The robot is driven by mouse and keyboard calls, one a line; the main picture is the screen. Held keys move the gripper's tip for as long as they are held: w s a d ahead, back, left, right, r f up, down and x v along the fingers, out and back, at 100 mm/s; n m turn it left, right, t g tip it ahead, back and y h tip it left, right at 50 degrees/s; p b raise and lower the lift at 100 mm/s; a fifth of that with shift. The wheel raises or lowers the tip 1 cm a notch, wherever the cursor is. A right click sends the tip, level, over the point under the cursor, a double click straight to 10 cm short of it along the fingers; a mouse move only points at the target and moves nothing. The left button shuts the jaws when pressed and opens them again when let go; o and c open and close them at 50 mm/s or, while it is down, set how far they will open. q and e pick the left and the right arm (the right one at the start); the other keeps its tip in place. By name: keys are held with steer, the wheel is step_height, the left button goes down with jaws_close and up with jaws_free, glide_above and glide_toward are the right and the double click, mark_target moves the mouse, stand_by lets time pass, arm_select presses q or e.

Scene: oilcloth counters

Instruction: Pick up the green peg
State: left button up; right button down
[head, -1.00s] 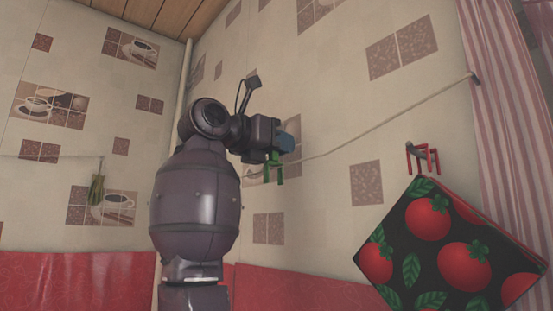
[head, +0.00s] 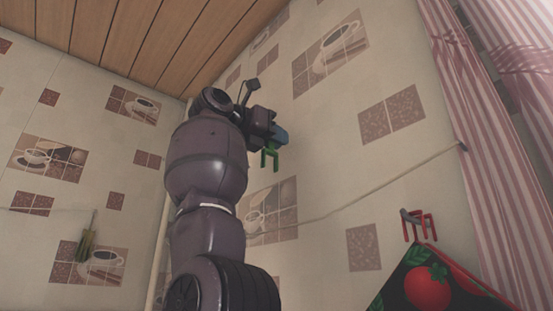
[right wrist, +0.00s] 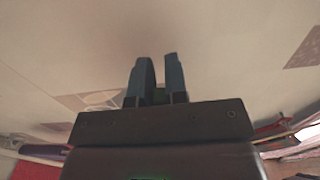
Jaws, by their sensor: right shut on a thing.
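The green peg (head: 270,157) hangs just below the fingers of my right gripper (head: 280,136) in the head view. My right gripper is shut on it and holds it up in front of the tiled wall, clear above the cord. In the right wrist view the two blue-grey fingers (right wrist: 155,80) stand close together with a narrow gap. My left gripper is not in view.
A cord (head: 350,203) runs along the wall to a hook by the striped curtain (head: 492,150). A dried bunch (head: 86,243) hangs at the left.

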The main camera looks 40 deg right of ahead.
steer(key=shift+r, duration=2.2)
